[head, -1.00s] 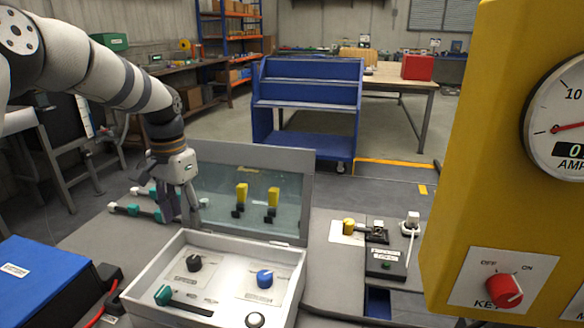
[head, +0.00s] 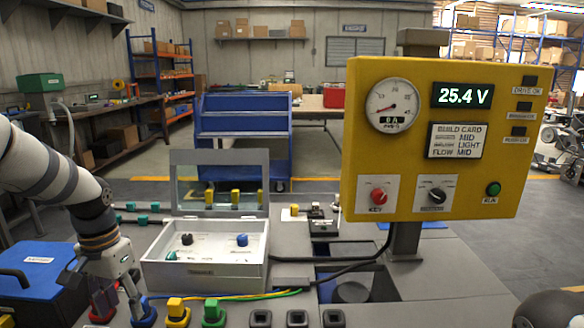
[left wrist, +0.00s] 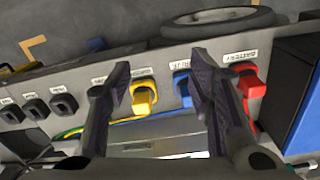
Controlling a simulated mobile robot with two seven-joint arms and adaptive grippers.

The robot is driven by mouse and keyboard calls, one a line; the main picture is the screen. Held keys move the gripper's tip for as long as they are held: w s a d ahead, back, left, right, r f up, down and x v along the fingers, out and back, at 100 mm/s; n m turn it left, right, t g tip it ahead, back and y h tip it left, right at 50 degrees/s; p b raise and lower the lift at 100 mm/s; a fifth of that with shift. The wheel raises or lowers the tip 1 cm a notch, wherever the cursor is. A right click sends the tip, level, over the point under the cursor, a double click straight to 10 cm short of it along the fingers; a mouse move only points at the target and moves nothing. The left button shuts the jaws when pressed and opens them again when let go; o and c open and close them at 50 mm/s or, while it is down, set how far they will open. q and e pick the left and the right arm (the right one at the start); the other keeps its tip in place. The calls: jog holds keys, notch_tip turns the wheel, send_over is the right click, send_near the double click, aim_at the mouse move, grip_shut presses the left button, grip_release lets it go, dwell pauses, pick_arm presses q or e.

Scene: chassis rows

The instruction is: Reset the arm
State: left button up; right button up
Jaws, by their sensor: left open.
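My left gripper (head: 122,306) hangs low at the front left, left of the grey switch box, by the row of plugs. In the left wrist view my left gripper (left wrist: 157,80) has its fingers apart, with the yellow plug (left wrist: 143,98) and blue plug (left wrist: 184,88) showing between them. Nothing appears held. The red plug (left wrist: 249,84), under a BATTERY label, shows just right of the right finger. In the head view the gripper partly covers the red and blue plugs. The yellow plug (head: 177,309) and green plug (head: 213,313) are clear. My right gripper is not seen.
The grey switch box (head: 205,278) has its clear lid raised. The yellow panel (head: 440,205) reads 25.4 V and 0 A. A blue case (head: 38,285) stands left of the arm. Several black sockets (head: 297,318) line the front edge. A blue cart (head: 243,135) stands behind.

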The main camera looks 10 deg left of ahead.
pick_arm(q)
jog(key=s+d+f, duration=0.4)
jog(key=s+f, duration=0.1)
jog(key=f, duration=0.3)
jog(key=s+d+f, duration=0.4)
jog(key=f, duration=0.4)
jog(key=s+d+f+g, duration=0.1)
jog(key=s+d+f, duration=0.1)
jog(key=s, duration=1.2)
jog(key=s+d+f+n+g+p, duration=0.1)
jog(key=s+d, duration=0.3)
jog(key=s, duration=1.1)
jog(key=shift+d+f+n, duration=0.2)
jog(key=shift+f+n, duration=0.1)
jog(key=shift+f, duration=0.05)
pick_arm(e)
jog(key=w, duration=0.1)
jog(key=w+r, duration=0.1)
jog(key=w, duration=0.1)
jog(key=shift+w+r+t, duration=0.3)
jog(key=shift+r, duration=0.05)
